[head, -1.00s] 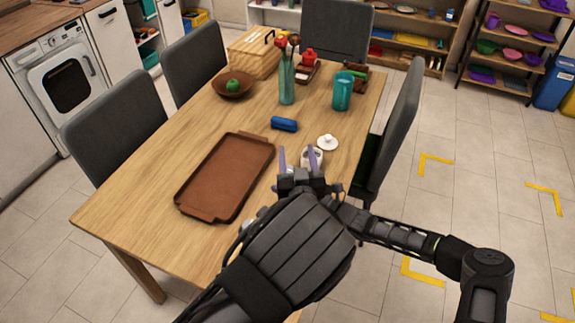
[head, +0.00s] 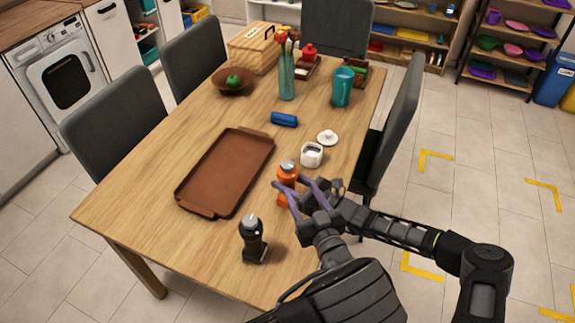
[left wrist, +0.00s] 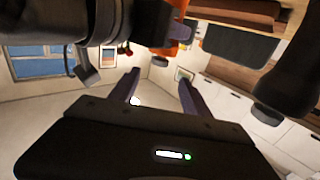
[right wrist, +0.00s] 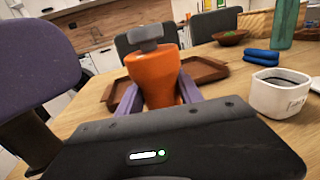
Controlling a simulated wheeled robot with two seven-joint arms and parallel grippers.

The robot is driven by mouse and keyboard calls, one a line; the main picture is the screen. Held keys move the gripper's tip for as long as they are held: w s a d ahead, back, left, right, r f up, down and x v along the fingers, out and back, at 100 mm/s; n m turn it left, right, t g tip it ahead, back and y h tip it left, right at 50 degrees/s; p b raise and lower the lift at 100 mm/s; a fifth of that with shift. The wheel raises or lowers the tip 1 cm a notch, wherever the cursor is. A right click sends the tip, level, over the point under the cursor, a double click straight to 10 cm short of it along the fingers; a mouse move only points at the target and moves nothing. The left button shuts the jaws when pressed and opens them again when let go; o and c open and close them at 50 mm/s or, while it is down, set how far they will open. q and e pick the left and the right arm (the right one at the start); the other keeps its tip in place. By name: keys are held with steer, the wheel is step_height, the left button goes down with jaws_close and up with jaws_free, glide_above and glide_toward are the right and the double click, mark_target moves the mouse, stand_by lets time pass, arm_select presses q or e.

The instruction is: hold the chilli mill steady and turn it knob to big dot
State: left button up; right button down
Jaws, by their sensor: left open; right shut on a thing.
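The chilli mill (head: 287,178) is an orange body with a grey knob, standing upright near the table's right edge in the head view. In the right wrist view, its grey T-shaped knob (right wrist: 146,39) sits above the orange body (right wrist: 155,72). My right gripper (right wrist: 160,92) is shut on the orange body, below the knob. My left gripper (left wrist: 160,86) is open and empty, just beside the mill and right gripper. Part of the mill (left wrist: 168,42) shows at the top of the left wrist view. No dot mark can be made out.
A black mill (head: 252,238) stands at the table's front. A white jar (head: 312,154), its lid (head: 327,138) and a blue object (head: 284,119) lie behind the chilli mill. A brown tray (head: 207,205) is to the left. Bare table lies between tray and mills.

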mark_target(290, 170)
arm_select(q)
steer(key=x, duration=1.1)
steer(key=shift+w+a, duration=0.1)
steer(key=shift+w, duration=0.1)
steer(key=shift+c, duration=0.4)
jaws_close()
